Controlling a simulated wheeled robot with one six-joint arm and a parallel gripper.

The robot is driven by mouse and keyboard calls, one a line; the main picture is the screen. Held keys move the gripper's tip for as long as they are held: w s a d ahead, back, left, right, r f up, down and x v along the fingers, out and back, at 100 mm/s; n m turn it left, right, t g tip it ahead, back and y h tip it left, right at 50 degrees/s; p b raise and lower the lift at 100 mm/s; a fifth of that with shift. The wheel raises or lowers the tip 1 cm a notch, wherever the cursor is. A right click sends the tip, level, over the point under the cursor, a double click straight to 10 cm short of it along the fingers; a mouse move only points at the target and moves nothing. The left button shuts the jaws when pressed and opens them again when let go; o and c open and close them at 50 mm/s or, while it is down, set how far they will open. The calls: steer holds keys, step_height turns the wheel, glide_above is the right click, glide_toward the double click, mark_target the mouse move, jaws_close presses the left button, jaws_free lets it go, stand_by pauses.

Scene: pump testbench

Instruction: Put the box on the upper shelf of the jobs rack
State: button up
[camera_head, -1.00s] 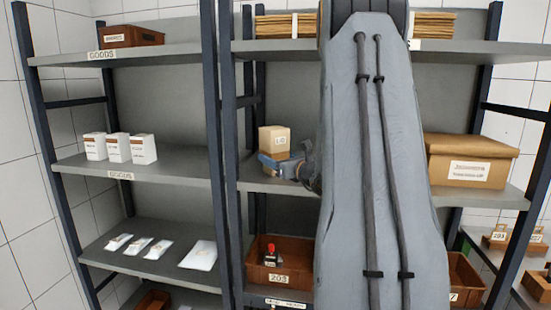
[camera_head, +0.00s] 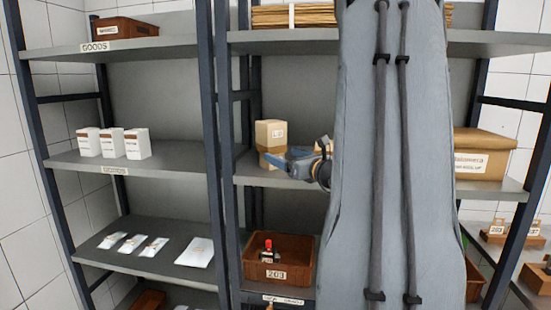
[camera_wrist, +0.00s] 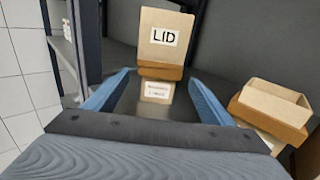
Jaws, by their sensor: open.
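A small tan box (camera_head: 270,137) with a LID label stands upright on the middle shelf (camera_head: 257,178) of the right rack. In the wrist view the box (camera_wrist: 163,36) stands ahead, just beyond the fingertips, with a brown band at its base. A pale label (camera_wrist: 157,91) shows between the fingers. Whether a finger touches the box I cannot tell. The upper shelf (camera_head: 285,42) is partly hidden by my arm.
A larger brown carton (camera_head: 490,157) sits right on the middle shelf. An open tan box (camera_wrist: 274,103) shows right in the wrist view. Brown folders (camera_head: 270,15) lie on the upper shelf. A brown bin (camera_head: 290,272) marked 203 stands below. Rack posts (camera_head: 222,120) stand left.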

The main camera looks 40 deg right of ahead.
steer(key=shift+s+a+b, duration=0.2)
steer(key=shift+s+b, duration=0.3)
steer(key=shift+s, duration=1.75)
